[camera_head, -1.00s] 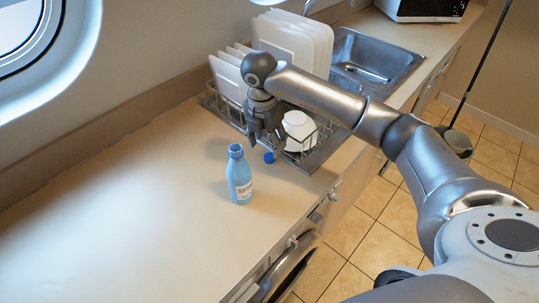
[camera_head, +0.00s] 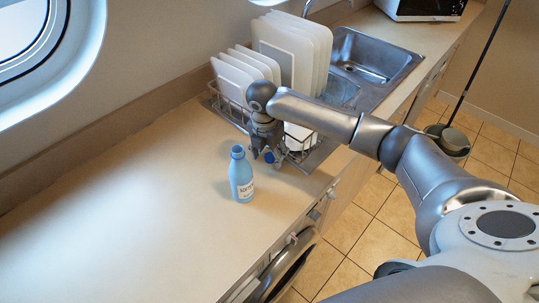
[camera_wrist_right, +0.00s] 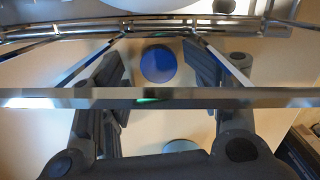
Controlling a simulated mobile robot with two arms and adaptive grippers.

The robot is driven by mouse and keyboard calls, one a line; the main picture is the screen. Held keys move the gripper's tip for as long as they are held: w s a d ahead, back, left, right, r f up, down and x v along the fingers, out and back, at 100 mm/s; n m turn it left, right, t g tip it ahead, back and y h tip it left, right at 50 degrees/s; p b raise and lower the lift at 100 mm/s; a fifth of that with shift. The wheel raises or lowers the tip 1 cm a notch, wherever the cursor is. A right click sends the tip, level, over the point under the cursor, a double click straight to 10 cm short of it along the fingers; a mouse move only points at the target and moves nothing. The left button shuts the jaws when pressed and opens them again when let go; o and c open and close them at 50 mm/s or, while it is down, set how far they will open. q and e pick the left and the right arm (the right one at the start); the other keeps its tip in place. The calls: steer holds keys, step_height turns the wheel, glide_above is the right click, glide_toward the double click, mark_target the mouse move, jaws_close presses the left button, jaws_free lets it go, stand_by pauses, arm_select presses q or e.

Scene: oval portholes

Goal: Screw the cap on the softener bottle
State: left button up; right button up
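The softener bottle (camera_head: 241,176) is light blue with a white label. It stands upright and uncapped on the counter, left of my right gripper in the head view. The blue cap (camera_head: 269,157) lies on the counter near the front edge of the dish rack. In the right wrist view the cap (camera_wrist_right: 159,63) is a dark blue disc. My right gripper (camera_head: 266,154) is open, its fingers (camera_wrist_right: 160,78) to either side of the cap; I cannot tell whether they touch it. A pale teal round shape (camera_wrist_right: 180,146), perhaps the bottle top, shows low in the wrist view. My left gripper is not in view.
A wire dish rack (camera_head: 232,115) with white plates (camera_head: 290,50) stands right behind my right gripper. A metal bar (camera_wrist_right: 160,97) crosses the wrist view. The sink (camera_head: 372,58) lies beyond. The counter left of the bottle is clear.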

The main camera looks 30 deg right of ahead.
steer(key=shift+w+d, duration=0.1)
steer(key=shift+d, duration=0.2)
steer(key=shift+c, duration=0.3)
steer(key=c, duration=0.7)
steer(key=shift+r, duration=0.15)
steer(key=shift+w+r, duration=0.2)
steer(key=shift+r, duration=0.3)
steer(key=shift+s+a+r+b, duration=0.65)
steer(key=shift+s+r, duration=1.3)
steer(key=shift+s, duration=0.35)
steer(key=shift+s+a+r+b, duration=0.65)
steer(key=shift+s+r, duration=1.25)
steer(key=shift+s, duration=0.45)
steer(key=shift+s+a+r+b, duration=0.55)
steer(key=shift+s+r+b, duration=0.1)
steer(key=shift+s+r, duration=1.5)
steer(key=shift+s+f, duration=0.15)
steer(key=shift+f, duration=0.05)
